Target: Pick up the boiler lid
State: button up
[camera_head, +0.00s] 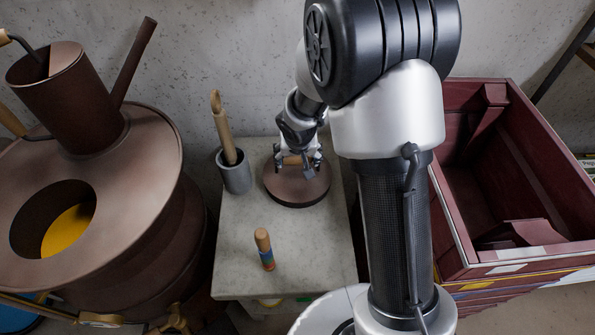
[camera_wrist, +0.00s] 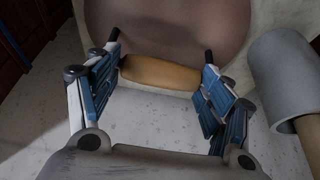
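The boiler lid (camera_head: 297,190) is a flat brown disc with a light wooden handle. It lies on the grey stone-topped table. My gripper (camera_head: 298,162) is over the lid, low at its handle. In the wrist view the handle (camera_wrist: 160,73) lies crosswise between the spread fingers of my gripper (camera_wrist: 161,62), one finger near each end of it. I cannot tell whether the fingers touch the handle. The brown lid (camera_wrist: 165,25) shows beyond the handle, its far part cut off by the picture edge.
A grey cup (camera_head: 235,174) with a wooden-handled tool stands just left of the lid. A brown boiler (camera_head: 150,165) with a round opening is at left; dark red crates (camera_head: 555,215) are at right.

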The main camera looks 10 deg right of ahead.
jog(key=c, duration=1.1)
jog(key=shift+c, duration=0.2)
jog(key=shift+r, duration=0.15)
